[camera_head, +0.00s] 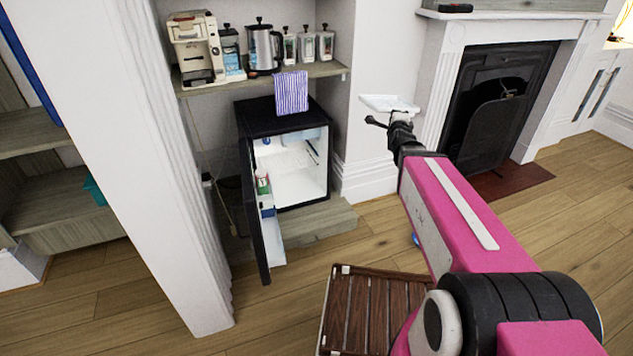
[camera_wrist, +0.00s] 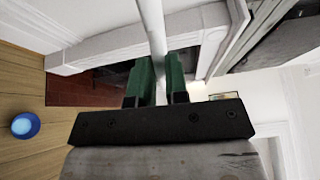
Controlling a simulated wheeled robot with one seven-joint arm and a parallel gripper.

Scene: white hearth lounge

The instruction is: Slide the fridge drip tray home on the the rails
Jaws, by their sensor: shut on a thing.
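The white drip tray (camera_head: 391,104) is held up in the air between the fridge alcove and the fireplace. My gripper (camera_head: 398,118) is shut on its edge; in the wrist view my green fingers (camera_wrist: 154,78) pinch the thin white tray edge (camera_wrist: 151,25). The small black fridge (camera_head: 243,125) stands to the left of the tray, clearly apart from it. Its door (camera_head: 257,225) is open toward the room, with a bottle and jars in the door shelf. The lit white interior (camera_head: 300,185) shows thin lines of a shelf or rails, too small to tell.
A shelf (camera_head: 330,68) above holds a coffee machine, kettle and jars. A slatted wooden table (camera_head: 365,310) stands in front. The fireplace (camera_head: 490,95) is at right. A blue bowl (camera_wrist: 25,126) lies on the floor.

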